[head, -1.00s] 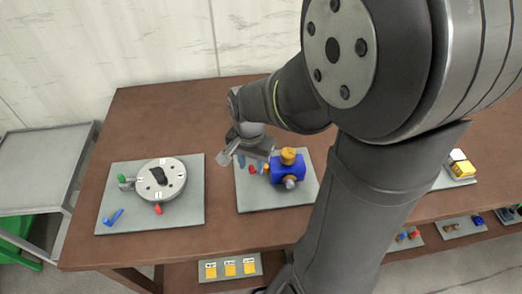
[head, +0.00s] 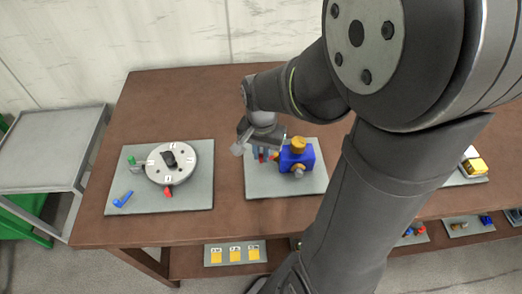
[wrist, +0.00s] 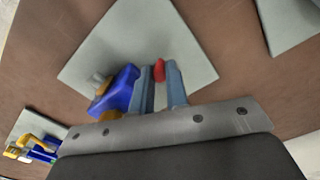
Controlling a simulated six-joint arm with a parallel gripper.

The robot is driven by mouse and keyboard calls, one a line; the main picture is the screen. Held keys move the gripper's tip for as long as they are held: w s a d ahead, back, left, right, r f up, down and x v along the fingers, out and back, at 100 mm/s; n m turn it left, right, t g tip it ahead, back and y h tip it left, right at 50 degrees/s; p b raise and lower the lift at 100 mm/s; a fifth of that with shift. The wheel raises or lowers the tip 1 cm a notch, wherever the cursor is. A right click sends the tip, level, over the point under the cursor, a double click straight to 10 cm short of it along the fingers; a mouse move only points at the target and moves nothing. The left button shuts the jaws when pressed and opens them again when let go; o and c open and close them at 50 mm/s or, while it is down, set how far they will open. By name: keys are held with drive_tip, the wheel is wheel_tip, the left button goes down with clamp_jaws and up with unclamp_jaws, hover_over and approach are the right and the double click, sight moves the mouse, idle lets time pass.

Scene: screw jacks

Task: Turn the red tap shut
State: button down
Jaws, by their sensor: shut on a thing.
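The red tap (wrist: 159,70) shows as a small red piece between the two blue-grey fingers of my gripper (wrist: 162,85) in the wrist view. My gripper is shut on it, and the fingers hide part of it. In the head view the red tap (head: 262,157) shows only as a small patch below my gripper (head: 264,152). The tap is beside a blue block (head: 297,157) with a yellow-orange knob on top, on a grey plate (head: 270,187). The blue block (wrist: 122,88) is just left of the fingers in the wrist view.
Left on the table, another grey plate (head: 140,205) carries a round dial (head: 180,160), a red handle (head: 168,191) and a blue lever (head: 123,199). A shelf below holds a plate with yellow tiles (head: 235,255). The brown table (head: 230,210) is clear between the plates.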

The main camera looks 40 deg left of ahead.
drive_tip(key=n, duration=0.1)
drive_tip(key=d+n, duration=0.1)
drive_tip(key=n, duration=0.1)
drive_tip(key=shift+s+d, duration=0.1)
drive_tip(key=shift+s, duration=0.05)
drive_tip(key=n, duration=0.2)
drive_tip(key=d+n, duration=0.1)
drive_tip(key=shift+d+n, duration=0.2)
drive_tip(key=shift+n, duration=0.2)
drive_tip(key=n, duration=0.1)
drive_tip(key=d+n, duration=0.1)
drive_tip(key=shift+n, duration=0.3)
drive_tip(key=shift+w+d+n, duration=0.2)
drive_tip(key=shift+d+n, duration=0.05)
drive_tip(key=shift+n, duration=0.5)
drive_tip(key=shift+w+d+n, duration=0.2)
drive_tip(key=shift+n, duration=0.55)
drive_tip(key=c, duration=1.4)
unclamp_jaws()
